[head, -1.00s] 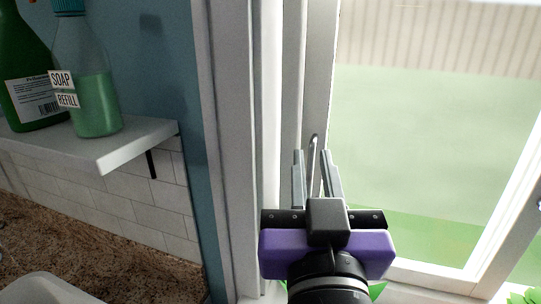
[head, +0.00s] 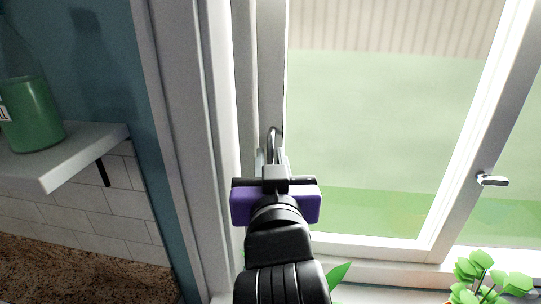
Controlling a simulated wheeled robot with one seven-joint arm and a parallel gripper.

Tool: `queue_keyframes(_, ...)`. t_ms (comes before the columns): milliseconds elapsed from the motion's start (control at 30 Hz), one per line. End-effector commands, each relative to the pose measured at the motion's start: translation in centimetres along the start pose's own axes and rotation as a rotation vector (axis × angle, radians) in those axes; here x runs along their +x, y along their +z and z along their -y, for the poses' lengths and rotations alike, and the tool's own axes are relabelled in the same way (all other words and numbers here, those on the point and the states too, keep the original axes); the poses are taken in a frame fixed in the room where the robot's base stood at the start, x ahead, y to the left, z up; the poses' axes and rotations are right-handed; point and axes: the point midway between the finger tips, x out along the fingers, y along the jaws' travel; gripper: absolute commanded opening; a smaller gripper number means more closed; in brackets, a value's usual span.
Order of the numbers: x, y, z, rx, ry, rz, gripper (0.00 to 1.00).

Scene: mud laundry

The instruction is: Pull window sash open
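The window sash (head: 272,60) has a pale frame around a large pane, and a greenish outdoor view shows through it. A slim metal handle (head: 272,135) stands upright on its left stile. My gripper (head: 271,158), with a purple and black body, is at the lower part of this handle. Its two grey fingers stand apart, one on each side of the handle. The gripper body hides the handle's lower end, and I cannot see finger contact.
A second handle (head: 492,180) is on the frame at right. A green plant (head: 490,278) stands at the lower right. At left, a white shelf (head: 75,150) holds a green bottle (head: 32,115) above a brown speckled counter (head: 60,270).

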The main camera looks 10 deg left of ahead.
Motion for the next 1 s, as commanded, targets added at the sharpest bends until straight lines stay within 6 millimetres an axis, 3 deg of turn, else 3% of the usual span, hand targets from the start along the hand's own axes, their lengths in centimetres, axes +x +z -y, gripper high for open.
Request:
queue_keyframes(267, 0.20, 0.01, 0.00, 0.000, 0.000, 0.000, 0.20)
queue_keyframes(400, 0.19, 0.00, 0.00, 0.000, 0.000, 0.000, 0.00)
queue_keyframes(1000, 0.16, 0.00, 0.02, 0.000, -0.001, -0.001, 0.00)
